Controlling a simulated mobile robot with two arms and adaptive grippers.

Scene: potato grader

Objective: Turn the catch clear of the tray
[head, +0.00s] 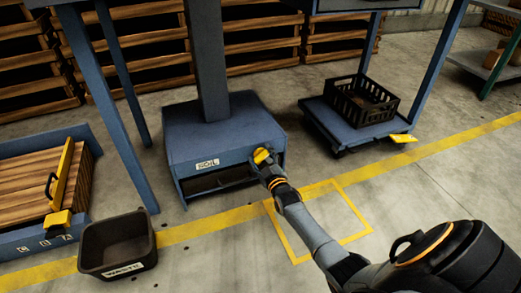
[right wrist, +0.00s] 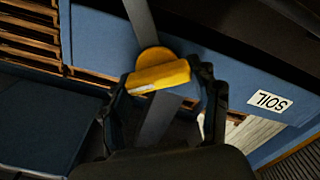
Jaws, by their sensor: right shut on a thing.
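The yellow catch (head: 262,156) is at the upper right front edge of the blue soil box (head: 222,128). In the right wrist view the catch (right wrist: 160,76) shows as a yellow block with a round yellow part behind it, and a grey bar (right wrist: 142,20) runs past it. My right gripper (head: 267,163) is shut on the catch, with a finger on each side of the block (right wrist: 166,82). A dark tray (head: 218,183) shows in the low front opening of the box, left of my gripper. I cannot tell whether the catch overlaps it. My left gripper is not in view.
A black waste bin (head: 118,243) stands on the floor at the lower left. A blue frame with wooden slats and a yellow handle bar (head: 60,174) is at the left. A black crate (head: 361,101) sits on a blue platform at the right. Floor in front is clear.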

